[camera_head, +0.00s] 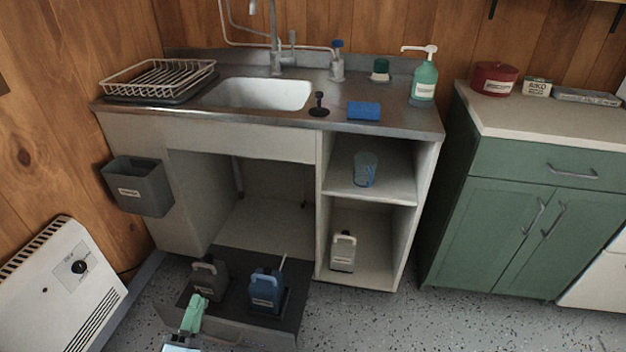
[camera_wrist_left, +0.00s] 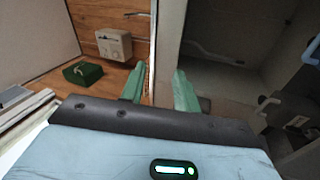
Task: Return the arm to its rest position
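My left gripper (camera_head: 194,306) has mint-green fingers and is low at the bottom left of the head view. It appears just in front of the pull-out drawer and the dark grey jug there. In the left wrist view the two fingers (camera_wrist_left: 158,78) stand apart with nothing held between them. Most of my left arm is out of the head view. My right gripper and arm show in neither view.
A low pull-out (camera_head: 286,326) holds a dark grey jug (camera_head: 209,280) and a blue jug (camera_head: 266,291). The sink cabinet (camera_head: 250,141) stands behind, with a grey bin (camera_head: 141,187) on its side. A white heater (camera_head: 60,286) is left; speckled floor (camera_head: 440,322) is clear at right.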

